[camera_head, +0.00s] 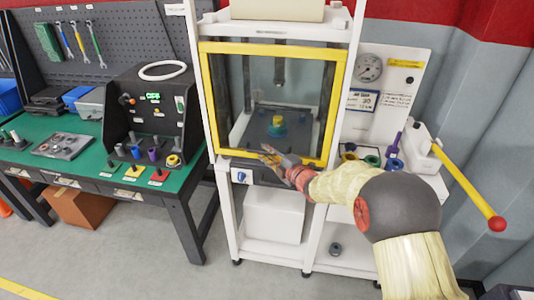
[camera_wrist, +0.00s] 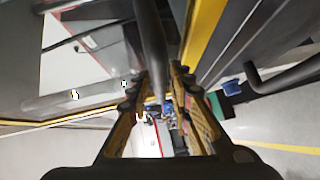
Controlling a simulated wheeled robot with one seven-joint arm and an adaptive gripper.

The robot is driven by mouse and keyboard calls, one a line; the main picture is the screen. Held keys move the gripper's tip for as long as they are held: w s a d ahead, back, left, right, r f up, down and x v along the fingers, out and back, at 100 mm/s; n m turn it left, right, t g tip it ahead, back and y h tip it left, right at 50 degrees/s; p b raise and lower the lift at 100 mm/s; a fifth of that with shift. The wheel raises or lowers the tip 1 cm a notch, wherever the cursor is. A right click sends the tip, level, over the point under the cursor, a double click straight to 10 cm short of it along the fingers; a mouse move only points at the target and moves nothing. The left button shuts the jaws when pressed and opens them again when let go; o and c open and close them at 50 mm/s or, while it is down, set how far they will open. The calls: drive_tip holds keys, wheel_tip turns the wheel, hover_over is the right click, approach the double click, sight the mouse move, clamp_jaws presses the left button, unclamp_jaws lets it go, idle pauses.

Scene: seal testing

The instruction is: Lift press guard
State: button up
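The press guard (camera_head: 330,100) is a clear panel in a yellow frame, standing lowered across the front of the white press. Part of a yellow frame edge also shows in the wrist view (camera_wrist: 204,32). My gripper (camera_head: 268,154) is at the guard's lower edge, near its middle. In the wrist view my gripper's fingers (camera_wrist: 158,90) are apart, with a dark round bar (camera_wrist: 151,40) running between them. Gaps show beside the bar; I cannot tell whether either finger touches it. Behind the guard, a blue and yellow part (camera_head: 277,124) sits on the press bed.
A green bench (camera_head: 85,150) with a black control box (camera_head: 150,115) stands left of the press. To the right are a gauge panel (camera_head: 385,90) and a lever with a yellow handle (camera_head: 465,180). The floor in front is clear.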

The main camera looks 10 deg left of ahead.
clamp_jaws()
idle(0.6)
